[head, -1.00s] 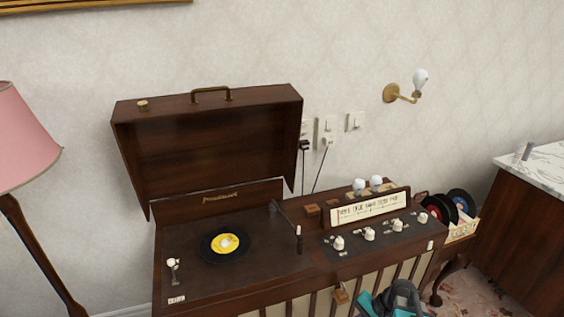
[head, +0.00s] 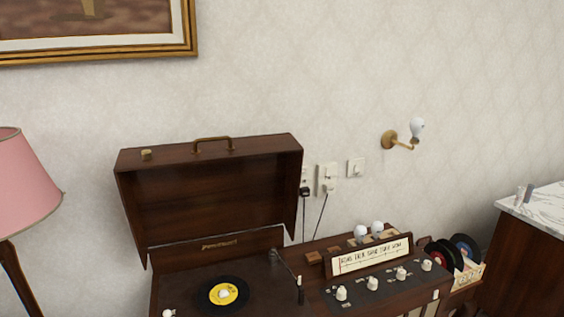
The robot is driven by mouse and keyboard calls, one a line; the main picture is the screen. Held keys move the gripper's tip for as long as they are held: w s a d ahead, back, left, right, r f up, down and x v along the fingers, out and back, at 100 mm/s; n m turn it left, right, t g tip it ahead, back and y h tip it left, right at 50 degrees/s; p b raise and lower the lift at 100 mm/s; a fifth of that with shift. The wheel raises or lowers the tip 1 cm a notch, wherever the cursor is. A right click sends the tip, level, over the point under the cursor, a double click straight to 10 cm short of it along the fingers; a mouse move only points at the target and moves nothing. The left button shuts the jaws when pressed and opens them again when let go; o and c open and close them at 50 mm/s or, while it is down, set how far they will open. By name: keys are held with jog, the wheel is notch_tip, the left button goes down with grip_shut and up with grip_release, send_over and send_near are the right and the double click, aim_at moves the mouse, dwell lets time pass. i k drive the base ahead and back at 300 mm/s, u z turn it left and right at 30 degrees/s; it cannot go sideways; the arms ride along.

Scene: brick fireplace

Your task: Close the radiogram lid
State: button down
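The radiogram (head: 336,298) is a dark wooden cabinet against the wall, cut off by the bottom of the head view. Below the lid is a turntable deck with a black record (head: 221,293) with a yellow label. My gripper is not in the head view now.
A tuning dial (head: 372,256) and white knobs (head: 401,274) fill the radiogram's right side. A pink lamp (head: 25,185) stands left. A record crate (head: 467,275) and a marble-topped cabinet (head: 540,215) are right. Wall sockets (head: 328,178) with cords sit right of the lid.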

aim_at(202, 188)
jog(key=z, duration=0.05)
jog(key=k, duration=1)
jog(key=u, duration=0.65)
jog(key=i, duration=0.8)
jog(key=z, duration=0.05)
